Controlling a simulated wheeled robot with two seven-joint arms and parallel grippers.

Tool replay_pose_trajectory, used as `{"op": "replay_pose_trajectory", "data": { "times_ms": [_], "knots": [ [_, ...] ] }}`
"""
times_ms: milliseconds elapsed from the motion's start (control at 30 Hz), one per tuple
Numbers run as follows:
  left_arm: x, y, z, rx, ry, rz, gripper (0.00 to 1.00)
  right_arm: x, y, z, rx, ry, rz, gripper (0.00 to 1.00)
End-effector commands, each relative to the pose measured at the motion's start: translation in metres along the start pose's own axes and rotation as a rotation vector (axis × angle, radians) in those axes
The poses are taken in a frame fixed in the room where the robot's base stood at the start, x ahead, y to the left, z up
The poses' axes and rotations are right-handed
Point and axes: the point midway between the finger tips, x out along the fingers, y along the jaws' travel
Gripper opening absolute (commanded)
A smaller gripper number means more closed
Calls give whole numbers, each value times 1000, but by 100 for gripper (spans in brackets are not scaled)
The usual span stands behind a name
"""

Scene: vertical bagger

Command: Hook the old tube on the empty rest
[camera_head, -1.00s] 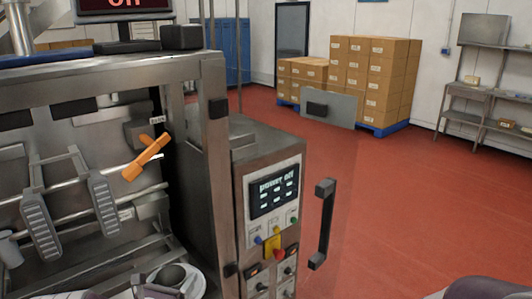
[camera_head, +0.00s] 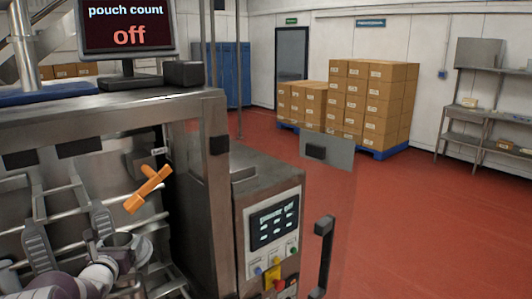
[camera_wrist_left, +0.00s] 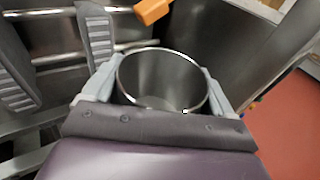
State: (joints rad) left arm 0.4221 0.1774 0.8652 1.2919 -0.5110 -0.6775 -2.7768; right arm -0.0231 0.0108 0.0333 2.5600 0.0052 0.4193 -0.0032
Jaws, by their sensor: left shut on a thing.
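The old tube is a short, open-topped steel cylinder (camera_head: 118,243), low at the left in the head view. In the left wrist view I look into its open mouth (camera_wrist_left: 163,80). My left gripper (camera_head: 110,255) is shut around it, with a pale finger on either side in the wrist view (camera_wrist_left: 160,95). The tube is held roughly upright in front of the machine's open bay, below the orange handle. I cannot make out the empty rest for certain. My right gripper is out of view.
The orange handle (camera_head: 148,190) also shows in the wrist view (camera_wrist_left: 152,10). Ribbed grey belts (camera_head: 38,248) and steel bars are close behind the tube. A control cabinet (camera_head: 265,195) and a black door handle (camera_head: 322,255) stand right.

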Motion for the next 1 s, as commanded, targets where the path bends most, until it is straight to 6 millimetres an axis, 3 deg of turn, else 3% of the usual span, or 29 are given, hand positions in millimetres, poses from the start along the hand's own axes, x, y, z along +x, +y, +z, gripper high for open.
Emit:
{"op": "replay_pose_trajectory", "data": {
  "times_ms": [33, 100, 400, 600, 1000],
  "knots": [
    [2, 7, 16, 1, -13, 15, 30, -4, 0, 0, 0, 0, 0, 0],
    [4, 17, 28, -2, -13, 38, 30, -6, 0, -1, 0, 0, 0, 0],
    [8, 52, 68, -15, -11, 121, 30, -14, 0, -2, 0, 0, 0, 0],
    [8, 61, 78, -19, -11, 144, 30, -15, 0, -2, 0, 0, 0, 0],
    [8, 61, 78, -19, -11, 144, 30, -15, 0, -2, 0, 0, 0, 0]
  ]
}}
